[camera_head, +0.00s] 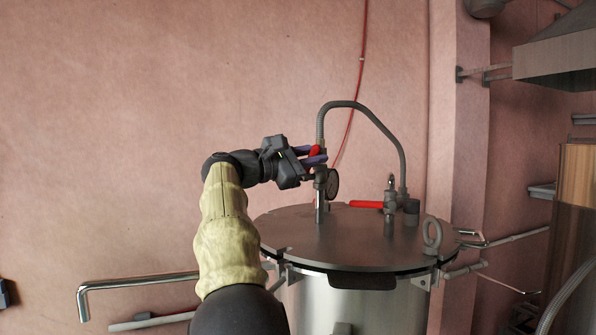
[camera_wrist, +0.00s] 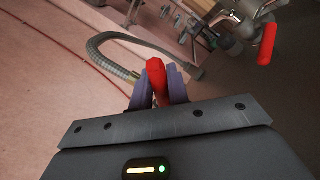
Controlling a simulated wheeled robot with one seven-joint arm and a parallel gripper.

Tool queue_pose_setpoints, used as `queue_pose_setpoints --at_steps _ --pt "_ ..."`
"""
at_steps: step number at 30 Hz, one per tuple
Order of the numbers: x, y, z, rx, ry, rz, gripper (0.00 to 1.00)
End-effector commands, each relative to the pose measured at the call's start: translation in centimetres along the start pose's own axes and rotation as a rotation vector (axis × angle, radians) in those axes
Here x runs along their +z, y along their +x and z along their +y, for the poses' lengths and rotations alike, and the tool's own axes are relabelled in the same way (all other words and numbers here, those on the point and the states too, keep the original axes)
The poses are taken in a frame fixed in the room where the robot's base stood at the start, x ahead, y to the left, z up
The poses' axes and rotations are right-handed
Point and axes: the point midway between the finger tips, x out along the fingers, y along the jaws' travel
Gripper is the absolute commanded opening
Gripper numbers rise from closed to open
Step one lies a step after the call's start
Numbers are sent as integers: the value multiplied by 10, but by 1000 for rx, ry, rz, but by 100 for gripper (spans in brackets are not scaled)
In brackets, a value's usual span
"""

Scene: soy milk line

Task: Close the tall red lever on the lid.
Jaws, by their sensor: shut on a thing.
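The tall red lever (camera_head: 315,151) stands at the top of a valve on the near left of the vessel's round lid (camera_head: 345,240). My gripper (camera_head: 314,157) reaches it from the left at the height of the lever, and its purple fingers are shut on it. In the wrist view the red lever (camera_wrist: 156,75) shows between the two purple fingers (camera_wrist: 158,88). The lower part of the lever is hidden by the fingers. A round gauge (camera_head: 332,183) sits beside this valve.
A second valve with a red handle (camera_head: 367,204) lying level stands farther right on the lid; its handle shows in the wrist view (camera_wrist: 268,43). A grey hose (camera_head: 378,122) arches above the lid. The wall at left is clear.

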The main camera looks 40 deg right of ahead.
Motion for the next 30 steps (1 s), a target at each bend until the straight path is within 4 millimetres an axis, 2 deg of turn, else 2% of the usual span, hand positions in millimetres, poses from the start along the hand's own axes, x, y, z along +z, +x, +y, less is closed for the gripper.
queue_pose_setpoints --at_steps 1,18,30 --pt "-5 2 -10 -4 30 -12 0" --pt "-13 -1 -46 -8 485 -110 0" --pt "-20 -4 -56 -6 708 -155 0"
